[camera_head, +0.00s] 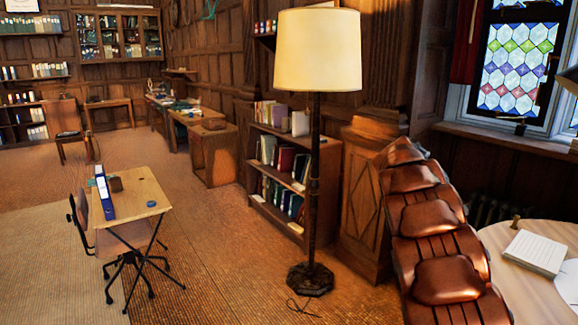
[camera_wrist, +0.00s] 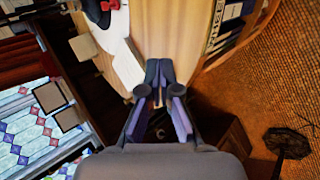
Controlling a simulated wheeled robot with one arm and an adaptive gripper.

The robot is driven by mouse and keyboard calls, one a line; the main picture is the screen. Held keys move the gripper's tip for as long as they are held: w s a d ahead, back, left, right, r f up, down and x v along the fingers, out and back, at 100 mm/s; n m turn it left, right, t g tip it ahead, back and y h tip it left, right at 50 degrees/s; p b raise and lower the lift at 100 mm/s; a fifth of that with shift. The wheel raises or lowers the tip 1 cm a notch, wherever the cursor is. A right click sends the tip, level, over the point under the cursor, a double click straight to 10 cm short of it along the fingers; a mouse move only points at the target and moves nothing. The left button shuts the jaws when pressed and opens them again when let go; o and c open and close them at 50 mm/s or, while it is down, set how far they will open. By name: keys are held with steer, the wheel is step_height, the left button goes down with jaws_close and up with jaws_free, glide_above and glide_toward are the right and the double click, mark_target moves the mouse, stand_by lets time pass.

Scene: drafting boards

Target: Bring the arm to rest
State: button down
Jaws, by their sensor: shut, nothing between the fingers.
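My gripper (camera_wrist: 159,74) shows in the wrist view, reaching up from the bottom edge. Its two dark fingers are shut, with their tips together and nothing held. The tips appear in front of a light wooden surface (camera_wrist: 172,30); I cannot tell how far apart they are. My gripper and arm do not show in the head view.
A floor lamp (camera_head: 318,130) stands mid-view before a low bookcase (camera_head: 262,209). A brown leather chair (camera_head: 427,219) and a round table (camera_head: 500,272) with papers are at right. A small desk (camera_head: 139,190) with a blue binder (camera_head: 104,191) stands left. Carpet between is clear.

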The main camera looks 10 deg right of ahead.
steer(key=s+a+n+t+y, duration=0.1)
steer(key=s+a+y, duration=0.1)
steer(key=s+a, duration=0.6)
steer(key=s+a+n+t+y, duration=0.1)
steer(key=s+a, duration=0.2)
steer(key=a, duration=1)
steer(key=s+a+f+n+y, duration=0.1)
steer(key=s+a+f, duration=0.3)
steer(key=s+a, duration=0.5)
steer(key=s+a+f+n+y, duration=0.1)
steer(key=s+a+f+y, duration=0.2)
steer(key=s+a, duration=0.6)
steer(key=a+f, duration=0.1)
steer(key=a, duration=0.2)
steer(key=shift+s+f+n+t+y, duration=0.25)
steer(key=shift+f+n+t+y, duration=0.05)
steer(key=shift+f+n+y, duration=0.1)
steer(key=shift+a, duration=0.1)
